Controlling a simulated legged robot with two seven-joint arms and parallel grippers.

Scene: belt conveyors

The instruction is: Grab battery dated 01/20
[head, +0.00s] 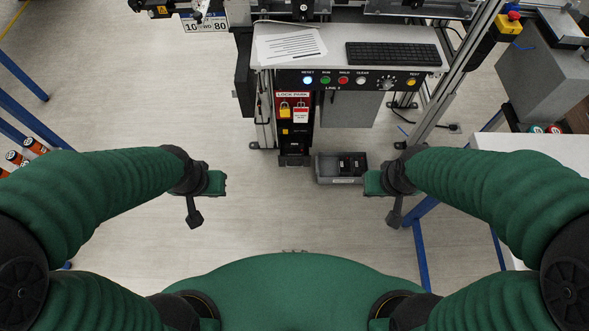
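Several orange, black and white cylinders (34,147), which look like batteries, stand at the left edge of the head view, partly cut off and partly behind my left arm. No date can be read on them. My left gripper (194,218) hangs over the floor left of the centre, well to the right of the cylinders, with nothing seen in it. My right gripper (394,218) hangs right of the centre, below the grey bin, with nothing seen in it. Both are small and dark, and their finger gap cannot be made out.
A control stand (360,78) with buttons, a keyboard (393,54) and a paper sheet (290,46) is ahead. A grey bin (340,181) with black items sits at its foot. A white table (545,160) with blue legs is at right. The middle floor is clear.

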